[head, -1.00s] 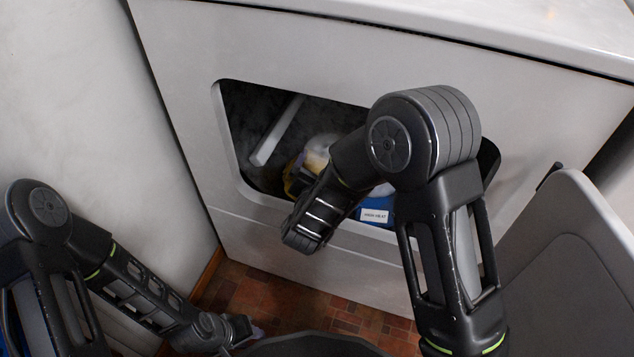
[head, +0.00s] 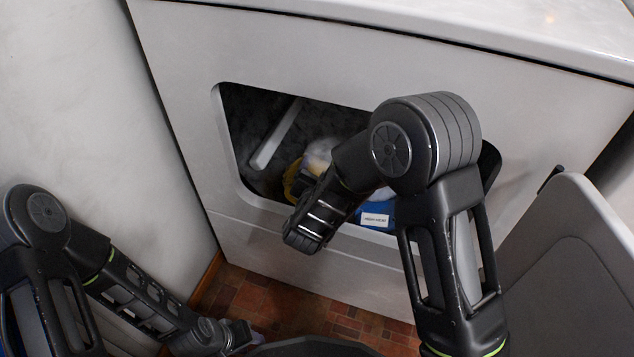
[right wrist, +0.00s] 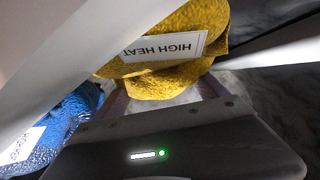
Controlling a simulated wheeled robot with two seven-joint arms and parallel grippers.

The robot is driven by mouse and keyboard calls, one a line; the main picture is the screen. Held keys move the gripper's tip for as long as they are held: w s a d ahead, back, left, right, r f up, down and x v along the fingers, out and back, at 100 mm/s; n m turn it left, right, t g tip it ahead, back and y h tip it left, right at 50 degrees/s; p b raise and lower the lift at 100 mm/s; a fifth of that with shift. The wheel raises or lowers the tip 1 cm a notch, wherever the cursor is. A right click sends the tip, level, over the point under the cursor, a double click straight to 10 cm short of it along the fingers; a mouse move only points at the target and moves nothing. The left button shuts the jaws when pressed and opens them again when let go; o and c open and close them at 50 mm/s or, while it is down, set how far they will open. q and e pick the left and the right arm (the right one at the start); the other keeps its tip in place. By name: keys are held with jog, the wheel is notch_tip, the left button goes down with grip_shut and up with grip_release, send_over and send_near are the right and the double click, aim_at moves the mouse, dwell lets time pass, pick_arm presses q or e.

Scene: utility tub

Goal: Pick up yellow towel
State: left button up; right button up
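The yellow towel (right wrist: 165,50), with a white "HIGH HEAT" label, lies bunched inside the dryer drum. In the head view the yellow towel (head: 291,178) shows as a small patch, mostly hidden by my right arm. My right gripper (right wrist: 165,92) is inside the dryer opening, its fingers apart at the towel's near edge; the towel covers the fingertips, so contact is unclear. In the head view my right gripper is hidden behind its own arm. My left gripper (head: 243,338) hangs low outside the dryer, over the floor, and its fingers are too small to read.
A blue towel (head: 376,213) with a white label lies right of the yellow one; the blue towel (right wrist: 75,125) is at left in the wrist view. The dryer front (head: 300,62) frames the opening. Its open door (head: 560,270) stands at right.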

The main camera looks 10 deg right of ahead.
jog(key=c, duration=1)
jog(key=shift+r, duration=0.15)
notch_tip(320, 180, up, 10)
jog(key=p, duration=0.5)
